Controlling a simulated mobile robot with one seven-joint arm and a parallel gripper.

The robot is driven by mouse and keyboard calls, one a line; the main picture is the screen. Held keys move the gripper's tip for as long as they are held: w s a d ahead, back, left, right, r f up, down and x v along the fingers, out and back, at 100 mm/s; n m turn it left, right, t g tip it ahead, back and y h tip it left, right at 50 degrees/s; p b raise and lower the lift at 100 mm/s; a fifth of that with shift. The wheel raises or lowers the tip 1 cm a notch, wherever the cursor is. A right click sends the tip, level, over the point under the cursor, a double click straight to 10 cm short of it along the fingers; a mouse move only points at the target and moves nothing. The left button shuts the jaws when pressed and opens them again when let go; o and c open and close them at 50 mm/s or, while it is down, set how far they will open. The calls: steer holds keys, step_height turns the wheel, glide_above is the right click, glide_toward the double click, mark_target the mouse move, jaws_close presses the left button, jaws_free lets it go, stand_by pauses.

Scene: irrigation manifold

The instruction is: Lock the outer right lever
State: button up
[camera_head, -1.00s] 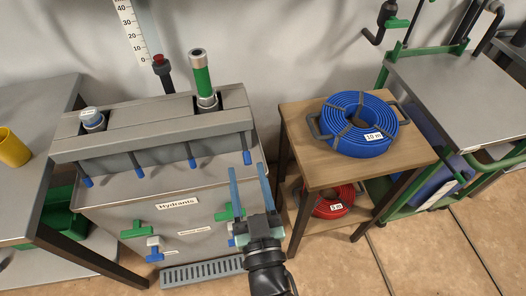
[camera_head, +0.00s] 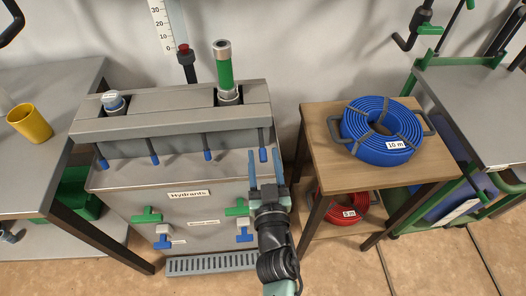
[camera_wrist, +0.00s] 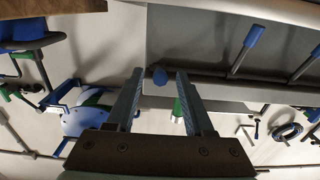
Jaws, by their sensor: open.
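The grey hydrant manifold (camera_head: 180,120) carries a row of several dark levers with blue tips along its front. The outer right lever (camera_head: 263,154) hangs down at the right end, its blue tip low. My gripper (camera_head: 265,154) is open, its fingers pointing up at that lever, one on either side of the tip in the picture. In the wrist view the blue tip of the outer right lever (camera_wrist: 160,76) shows between the spread fingertips of my gripper (camera_wrist: 158,74); I see no finger touching it. Other levers (camera_wrist: 250,45) are to the right there.
A wooden stand (camera_head: 325,130) with a blue hose coil (camera_head: 382,130) stands close on the right, a red coil (camera_head: 348,207) below. A table with a yellow cup (camera_head: 30,122) is left.

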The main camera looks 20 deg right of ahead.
steer(key=shift+x, duration=0.85)
jaws_close()
stand_by(0.9)
